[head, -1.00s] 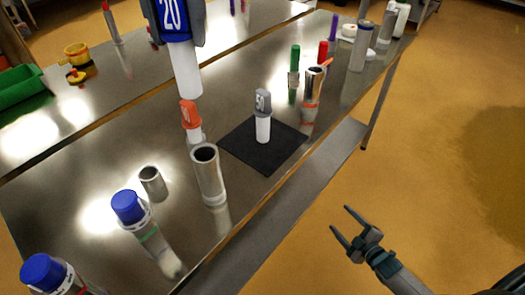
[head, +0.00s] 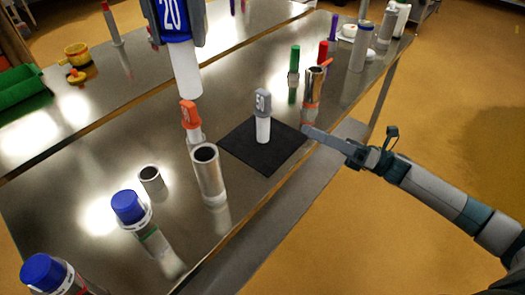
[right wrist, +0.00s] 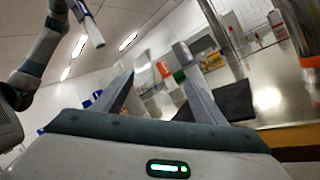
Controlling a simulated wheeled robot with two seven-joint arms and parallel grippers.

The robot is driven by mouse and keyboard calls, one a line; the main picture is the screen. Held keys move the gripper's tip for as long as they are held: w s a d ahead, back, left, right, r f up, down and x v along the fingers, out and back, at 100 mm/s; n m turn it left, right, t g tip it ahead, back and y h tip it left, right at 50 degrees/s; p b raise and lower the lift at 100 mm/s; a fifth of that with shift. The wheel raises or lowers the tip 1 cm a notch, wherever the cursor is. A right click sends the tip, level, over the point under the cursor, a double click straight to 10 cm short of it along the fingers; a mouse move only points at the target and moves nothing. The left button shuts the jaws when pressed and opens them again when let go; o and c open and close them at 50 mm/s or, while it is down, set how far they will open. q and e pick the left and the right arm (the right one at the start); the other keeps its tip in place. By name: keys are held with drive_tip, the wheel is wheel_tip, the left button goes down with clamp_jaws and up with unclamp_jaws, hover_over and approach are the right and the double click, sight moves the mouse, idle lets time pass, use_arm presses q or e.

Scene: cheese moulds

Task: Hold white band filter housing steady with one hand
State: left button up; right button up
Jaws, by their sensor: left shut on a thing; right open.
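The white band filter housing (head: 208,174) is an open steel tube with a pale band near its foot. It stands upright on the steel table, left of the black mat, and no gripper touches it. My left gripper (head: 172,22) is shut on a blue cap marked 20 (head: 174,20), with a white cylinder (head: 186,70) hanging below it, above the table. My right gripper (head: 308,131) is at the table's front edge, right of the mat and apart from the housing. Its two fingers are apart and empty in the right wrist view (right wrist: 158,95).
A grey cap marked 50 (head: 263,103) on a white cylinder stands on the black mat (head: 237,150). An orange-capped piece (head: 189,113) stands behind the housing, a short steel ring (head: 152,180) to its left. An orange-banded tube (head: 314,85) stands behind the right gripper.

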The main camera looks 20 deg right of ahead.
drive_tip(key=s+a+n+g+y, duration=0.1)
drive_tip(key=s+a+n+g, duration=0.1)
drive_tip(key=a+n+g, duration=0.3)
drive_tip(key=n+g+h, duration=0.2)
drive_tip(key=n+g, duration=0.3)
drive_tip(key=n, duration=0.3)
approach(213, 178)
drive_tip(key=w+f, duration=0.1)
drive_tip(key=w+d+f, duration=0.1)
drive_tip(key=w+f, duration=0.1)
drive_tip(key=shift+d+f, duration=0.3)
drive_tip(key=shift+d, duration=0.1)
drive_tip(key=shift+a, duration=0.1)
drive_tip(key=shift+a, duration=5.9)
drive_tip(key=shift+c, duration=0.2)
drive_tip(key=c, duration=1.3)
use_arm(q)
drive_tip(key=shift+f, duration=3.8)
